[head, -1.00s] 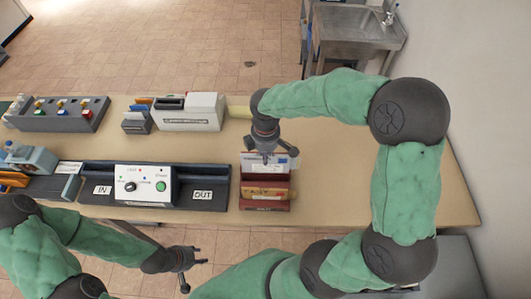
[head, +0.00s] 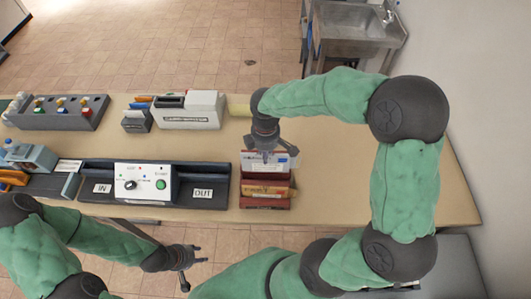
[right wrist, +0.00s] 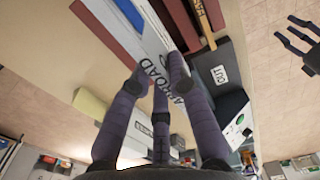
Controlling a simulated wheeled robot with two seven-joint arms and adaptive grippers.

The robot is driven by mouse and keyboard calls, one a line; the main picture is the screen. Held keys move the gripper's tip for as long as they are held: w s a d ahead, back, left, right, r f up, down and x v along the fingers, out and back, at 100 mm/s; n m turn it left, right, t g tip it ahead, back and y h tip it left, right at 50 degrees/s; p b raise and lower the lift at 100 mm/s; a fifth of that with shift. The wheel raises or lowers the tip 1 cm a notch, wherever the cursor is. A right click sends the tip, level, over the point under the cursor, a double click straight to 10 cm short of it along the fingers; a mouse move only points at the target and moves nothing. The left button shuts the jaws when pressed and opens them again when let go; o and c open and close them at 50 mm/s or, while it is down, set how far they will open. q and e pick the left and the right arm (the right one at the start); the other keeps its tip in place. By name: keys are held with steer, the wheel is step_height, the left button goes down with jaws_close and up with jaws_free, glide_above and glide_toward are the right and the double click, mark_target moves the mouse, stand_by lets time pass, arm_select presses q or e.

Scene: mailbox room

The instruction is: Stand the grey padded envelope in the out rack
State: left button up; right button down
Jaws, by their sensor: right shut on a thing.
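My right gripper (head: 266,153) points down over the back of a maroon rack (head: 265,204). It is shut on a pale grey-white envelope (head: 283,162), which stands upright at the rack's rear. In the right wrist view the fingers (right wrist: 160,85) close around its top edge, next to the lettering "ABROAD"; they hide part of it. Whether its bottom rests in the rack cannot be seen. An orange envelope (head: 265,191) stands nearer the front of the same rack. My left gripper (head: 190,264) is open and empty in front of the table.
A dark machine (head: 150,187) with IN and OUT labels stands just left of the rack. A white machine (head: 205,111) and a grey button panel (head: 60,119) stand behind. The tabletop right of the rack (head: 330,190) is clear.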

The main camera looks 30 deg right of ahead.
mark_target(265, 167)
steer(key=shift+f, duration=0.2)
steer(key=shift+f+b, duration=1.35)
steer(key=shift+f, duration=0.55)
steer(key=shift+f+b, duration=1.6)
steer(key=shift+f, duration=0.8)
steer(key=c, duration=1.1)
jaws_free()
steer(key=shift+r, duration=0.15)
steer(key=shift+r+p, duration=2.95)
steer(key=shift+r, duration=0.5)
